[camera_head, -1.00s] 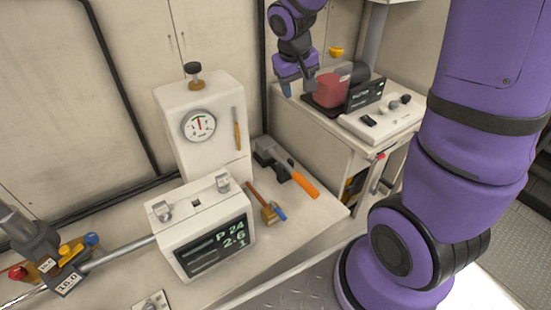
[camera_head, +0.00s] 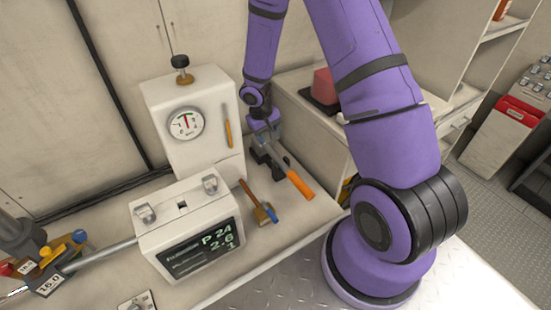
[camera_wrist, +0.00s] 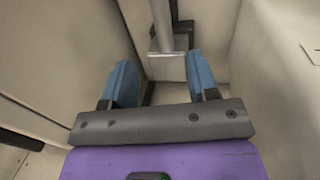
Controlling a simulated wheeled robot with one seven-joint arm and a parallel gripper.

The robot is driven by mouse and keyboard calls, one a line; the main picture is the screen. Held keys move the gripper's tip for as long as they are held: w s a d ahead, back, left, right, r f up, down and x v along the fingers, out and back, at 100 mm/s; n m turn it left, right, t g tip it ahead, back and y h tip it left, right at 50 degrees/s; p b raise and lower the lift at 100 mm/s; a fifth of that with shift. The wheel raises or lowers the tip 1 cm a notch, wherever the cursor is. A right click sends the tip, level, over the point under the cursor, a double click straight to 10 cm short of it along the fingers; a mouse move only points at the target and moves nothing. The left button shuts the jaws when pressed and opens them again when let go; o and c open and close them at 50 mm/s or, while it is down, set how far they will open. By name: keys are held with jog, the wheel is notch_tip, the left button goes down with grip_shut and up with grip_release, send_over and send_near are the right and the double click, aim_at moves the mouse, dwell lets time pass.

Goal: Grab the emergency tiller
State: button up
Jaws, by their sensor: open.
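The emergency tiller appears to be the grey metal bar with an orange grip (camera_head: 300,185) on the bench, its far end lying in a dark cradle (camera_head: 262,158). My gripper (camera_head: 264,130) is right above or behind that far end and hides part of it. In the wrist view, my gripper (camera_wrist: 160,75) has its two blue fingers wide apart with nothing held. A grey bar with a blocky end (camera_wrist: 167,44), likely the tiller, shows beyond the fingertips, between them. Whether the fingers touch it cannot be told.
A white gauge housing (camera_head: 202,155) stands close left of my gripper. A display box (camera_head: 185,225) and a wooden-handled tool (camera_head: 257,203) are nearer. A red object (camera_head: 325,86) sits on the cabinet to the right. A wall rises close behind.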

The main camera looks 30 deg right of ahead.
aim_at(271, 150)
jog(key=shift+w+d+f, duration=0.1)
jog(key=shift+d+f, duration=0.15)
jog(key=shift+f, duration=1.4)
jog(key=shift+s+d+f, duration=0.1)
jog(key=shift+d+f, duration=0.15)
jog(key=shift+f, duration=1.35)
jog(key=shift+w+d+f, duration=0.1)
jog(key=shift+d+f, duration=0.15)
jog(key=shift+f, duration=1.4)
grip_shut()
